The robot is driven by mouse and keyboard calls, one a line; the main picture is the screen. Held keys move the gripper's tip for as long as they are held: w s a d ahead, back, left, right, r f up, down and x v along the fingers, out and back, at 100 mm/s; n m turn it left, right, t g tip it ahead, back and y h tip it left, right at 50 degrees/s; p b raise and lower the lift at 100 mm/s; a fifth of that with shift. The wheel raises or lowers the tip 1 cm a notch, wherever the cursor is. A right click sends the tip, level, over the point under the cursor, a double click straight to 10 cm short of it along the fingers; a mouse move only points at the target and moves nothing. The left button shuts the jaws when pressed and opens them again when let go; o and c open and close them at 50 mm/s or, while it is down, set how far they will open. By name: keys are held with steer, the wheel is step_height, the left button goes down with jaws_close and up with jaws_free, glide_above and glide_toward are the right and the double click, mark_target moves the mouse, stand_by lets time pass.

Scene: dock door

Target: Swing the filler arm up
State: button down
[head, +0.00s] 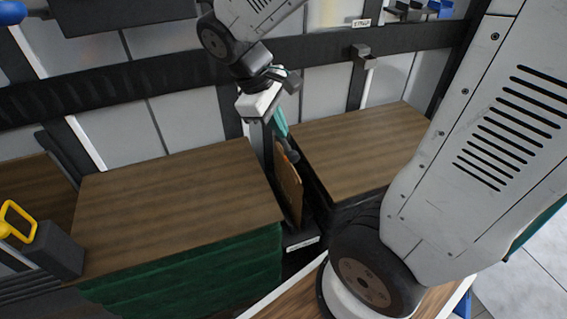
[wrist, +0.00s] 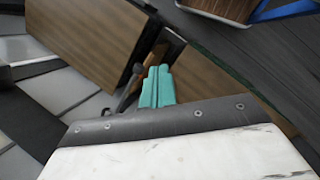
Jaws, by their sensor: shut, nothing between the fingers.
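The filler arm appears to be the narrow wood-faced panel (head: 289,188) hanging steeply down in the dark gap between two wood-topped blocks. My gripper (head: 284,132) is above the upper end of the gap, pointing down. Its teal fingers (wrist: 157,86) are together with nothing between them. Whether the fingertips touch the rod or panel I cannot tell. The panel's lower end and hinge are hidden.
Wood-topped blocks stand left (head: 175,200) and right (head: 355,150) of the gap, leaving little side room. A dark rail (head: 150,78) crosses the pale wall behind, with a dark bracket (head: 361,55) on it. A yellow handle (head: 18,218) is at far left.

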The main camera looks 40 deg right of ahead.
steer(key=w+f+n+h, duration=0.2)
steer(key=w+f+n, duration=0.2)
steer(key=f, duration=0.6)
steer(key=w+f+n+g+h, duration=0.1)
steer(key=w+f+n+h, duration=0.1)
steer(key=w+f+n, duration=0.3)
step_height(320, 180, down, 5)
steer(key=w, duration=0.2)
steer(key=shift+w+r+n+h, duration=0.15)
steer(key=shift+w+n+h, duration=0.15)
steer(key=shift+w, duration=0.1)
steer(key=shift+a, duration=0.1)
steer(key=x, duration=1)
steer(key=shift+s, duration=0.1)
steer(key=shift+d+r, duration=0.3)
steer(key=shift+r, duration=0.3)
steer(key=shift+d+r, duration=0.3)
steer(key=shift+r, duration=0.3)
steer(key=shift+s+d+r, duration=0.1)
steer(key=shift+d+r, duration=0.2)
steer(key=shift+r, duration=0.3)
steer(key=shift+a+r, duration=0.1)
